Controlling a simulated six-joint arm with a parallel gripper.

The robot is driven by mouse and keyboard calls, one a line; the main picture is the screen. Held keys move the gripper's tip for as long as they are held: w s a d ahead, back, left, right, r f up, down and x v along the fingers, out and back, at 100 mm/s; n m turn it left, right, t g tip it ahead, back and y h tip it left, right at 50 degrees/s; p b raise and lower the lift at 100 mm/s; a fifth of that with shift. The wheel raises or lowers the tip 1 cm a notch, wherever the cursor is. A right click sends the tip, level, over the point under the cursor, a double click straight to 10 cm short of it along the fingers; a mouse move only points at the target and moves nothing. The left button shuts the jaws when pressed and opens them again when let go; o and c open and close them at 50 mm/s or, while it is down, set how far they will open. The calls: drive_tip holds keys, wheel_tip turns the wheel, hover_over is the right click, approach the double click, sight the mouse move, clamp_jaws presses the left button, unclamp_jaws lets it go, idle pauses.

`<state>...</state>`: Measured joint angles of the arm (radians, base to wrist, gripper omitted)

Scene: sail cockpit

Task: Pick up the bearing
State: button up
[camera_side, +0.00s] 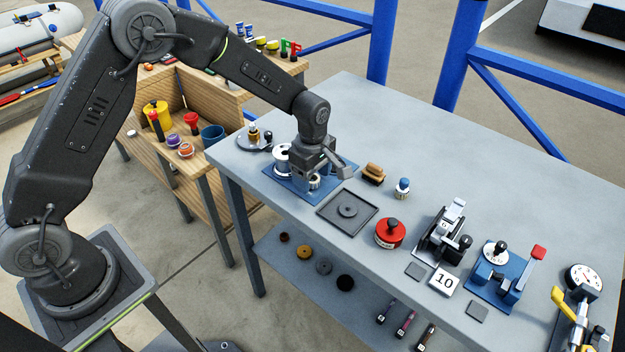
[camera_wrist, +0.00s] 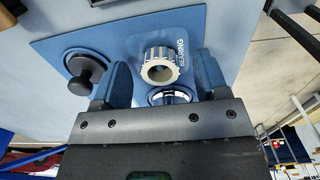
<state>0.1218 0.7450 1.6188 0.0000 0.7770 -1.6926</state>
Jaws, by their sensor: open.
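The bearing (camera_wrist: 160,66), a pale ring with a ridged outer edge and an open bore, stands on a blue mat (camera_wrist: 60,45) beside the printed word BEARING. In the wrist view my gripper (camera_wrist: 162,74) is open, with one finger on each side of the bearing and gaps between. I cannot tell how far the fingertips are above the mat. A second shiny ring (camera_wrist: 172,96) shows between the fingers, partly hidden by my gripper body. In the side view my gripper (camera_side: 322,178) is low over the blue mat (camera_side: 283,184) and partly hides what stands there.
A dark round knob (camera_wrist: 86,74) stands left of my fingers. In the side view a silver cylinder (camera_side: 283,157) is close beside my gripper. The table's far side is clear.

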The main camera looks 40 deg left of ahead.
drive_tip(key=shift+c, duration=0.3)
drive_tip(key=c, duration=0.9)
drive_tip(key=shift+r, duration=0.2)
drive_tip(key=shift+c, duration=0.2)
drive_tip(key=shift+r, duration=0.3)
drive_tip(key=r, duration=0.2)
drive_tip(key=a+r, duration=0.1)
drive_tip(key=r, duration=0.1)
drive_tip(key=shift+s, duration=0.1)
drive_tip(key=s+a+r, duration=0.3)
drive_tip(key=a+r, duration=0.3)
drive_tip(key=a, duration=0.4)
drive_tip(key=shift+s, duration=0.25)
drive_tip(key=shift+r, duration=0.15)
drive_tip(key=shift+r, duration=1.4)
drive_tip(key=shift+a, duration=0.1)
